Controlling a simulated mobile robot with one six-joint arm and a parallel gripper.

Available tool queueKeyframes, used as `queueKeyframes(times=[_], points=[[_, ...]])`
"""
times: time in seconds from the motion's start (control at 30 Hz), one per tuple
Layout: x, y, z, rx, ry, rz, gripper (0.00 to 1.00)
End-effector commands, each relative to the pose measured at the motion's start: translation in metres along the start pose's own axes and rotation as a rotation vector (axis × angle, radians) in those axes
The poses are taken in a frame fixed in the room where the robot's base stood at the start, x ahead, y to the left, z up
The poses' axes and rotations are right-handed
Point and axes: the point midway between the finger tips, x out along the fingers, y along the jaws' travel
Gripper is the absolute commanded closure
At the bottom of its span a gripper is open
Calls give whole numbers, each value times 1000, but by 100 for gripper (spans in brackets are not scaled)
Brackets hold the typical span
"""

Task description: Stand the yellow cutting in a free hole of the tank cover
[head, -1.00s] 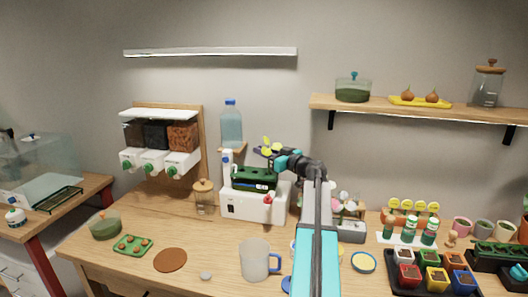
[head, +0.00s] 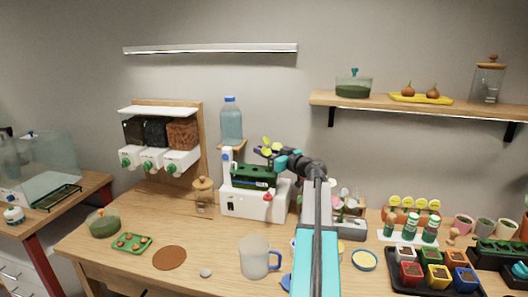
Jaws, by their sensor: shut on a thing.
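The yellow cutting (head: 267,142) shows as small yellow-green leaves at my gripper (head: 264,151). My gripper is shut on it and holds it above the white tank (head: 248,204). The dark green tank cover (head: 252,183) lies on top of that tank, below the gripper. The cutting's lower end and the cover's holes are too small to make out, and I cannot tell whether the stem touches the cover.
A water bottle (head: 231,122) stands on a holder behind the tank. A lidded jar (head: 203,196) is to its left and a grey mug (head: 254,258) in front. Seedling pots (head: 437,279) fill a tray at the right.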

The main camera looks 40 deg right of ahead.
Motion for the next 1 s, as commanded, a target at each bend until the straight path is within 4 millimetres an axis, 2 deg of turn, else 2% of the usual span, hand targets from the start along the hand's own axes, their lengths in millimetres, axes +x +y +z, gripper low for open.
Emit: queueKeyframes(times=[0.37,0.4,0.5,0.73,0.8,0.83,1.0], points=[[0,0,0,0,0,0,100],[0,0,0,0,0,0,85],[0,0,0,0,0,0,68],[0,0,0,0,0,0,65],[0,0,0,0,0,0,53],[0,0,0,0,0,0,51],[0,0,0,0,0,0,51]])
